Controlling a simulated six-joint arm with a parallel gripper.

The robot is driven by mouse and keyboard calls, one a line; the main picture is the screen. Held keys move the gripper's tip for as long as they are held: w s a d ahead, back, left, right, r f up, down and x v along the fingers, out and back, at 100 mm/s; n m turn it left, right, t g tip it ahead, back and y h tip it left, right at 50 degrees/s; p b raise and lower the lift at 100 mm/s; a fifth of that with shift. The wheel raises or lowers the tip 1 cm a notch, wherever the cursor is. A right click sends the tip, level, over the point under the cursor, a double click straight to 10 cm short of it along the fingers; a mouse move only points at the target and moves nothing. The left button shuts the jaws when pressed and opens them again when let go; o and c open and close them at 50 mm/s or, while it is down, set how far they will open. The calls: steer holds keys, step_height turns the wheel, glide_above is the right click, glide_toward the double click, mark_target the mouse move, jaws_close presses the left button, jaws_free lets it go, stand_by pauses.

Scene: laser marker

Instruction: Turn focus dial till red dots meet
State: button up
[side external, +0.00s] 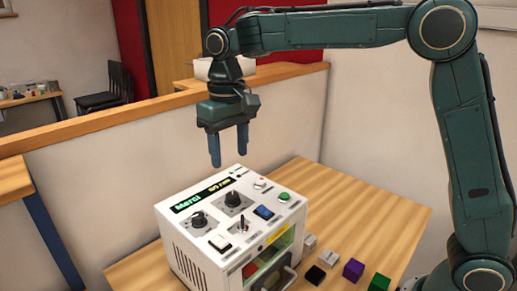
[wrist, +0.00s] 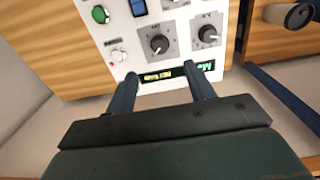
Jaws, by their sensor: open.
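The white laser marker (side external: 188,252) stands on the wooden table. Its top has two black dials: one dial (side external: 232,199) near the display's yellow text, and another dial (side external: 198,221) closer to the front left. In the wrist view the same dials show, one at centre (wrist: 159,43) and one to its right (wrist: 208,35). I cannot read which is the focus dial. The display (side external: 202,195) shows green and yellow text. My gripper (side external: 229,157) is open and empty, pointing down above the back of the marker, apart from both dials. Its fingers also show in the wrist view (wrist: 161,74). No red dots can be made out.
The marker's top also carries a green button (side external: 284,197), a blue switch (side external: 263,212), a white rocker (side external: 220,243) and a small lever. Small blocks, including a purple block (side external: 353,269) and a green block (side external: 379,282), lie at the right. A partition wall stands behind.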

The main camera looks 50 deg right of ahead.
steer(key=shift+r, duration=1.85)
steer(key=s+d+r+t, duration=0.25)
steer(key=s+d, duration=0.65)
steer(key=s, duration=0.5)
steer(key=s+d+f+t, duration=0.3)
steer(key=s+f, duration=0.4)
steer(key=s, duration=0.6)
steer(key=shift+d+f, duration=0.25)
steer(key=shift+d, duration=0.15)
